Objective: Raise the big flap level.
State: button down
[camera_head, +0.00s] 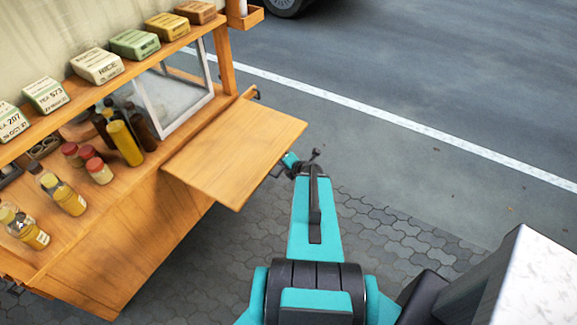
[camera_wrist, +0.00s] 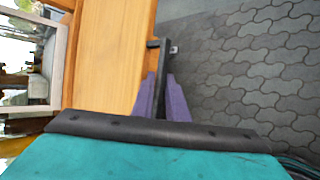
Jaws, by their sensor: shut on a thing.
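The big flap (camera_head: 236,150) is a plain orange wooden board standing out from the right end of the cart's counter. It looks about level with the counter, though a slight tilt is hard to judge. It also shows in the wrist view (camera_wrist: 108,62), filling the middle left. A dark handle (camera_wrist: 154,44) sticks out at the flap's outer edge. My gripper (camera_wrist: 163,100) has purple fingers closed around this handle's bar. In the head view my gripper (camera_head: 284,167) is at the flap's right edge, its fingers partly hidden by my wrist.
The wooden cart counter (camera_head: 140,178) carries bottles (camera_head: 124,143) and jars, with a shelf (camera_head: 140,66) of labelled packs above. A white-framed glass case (camera_head: 185,95) stands beside the flap. Paving (camera_head: 390,235) and open road (camera_head: 420,70) lie clear to the right.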

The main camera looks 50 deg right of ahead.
jog(key=shift+w+a+r, duration=0.2)
jog(key=shift+w+a, duration=0.05)
jog(key=shift+w, duration=0.2)
jog(key=c, duration=2.2)
grip_release()
jog(key=shift+o, duration=0.2)
jog(key=shift+s+d, duration=0.1)
jog(key=shift+d, duration=0.1)
jog(key=shift+s+f, duration=0.1)
jog(key=shift+f, duration=0.05)
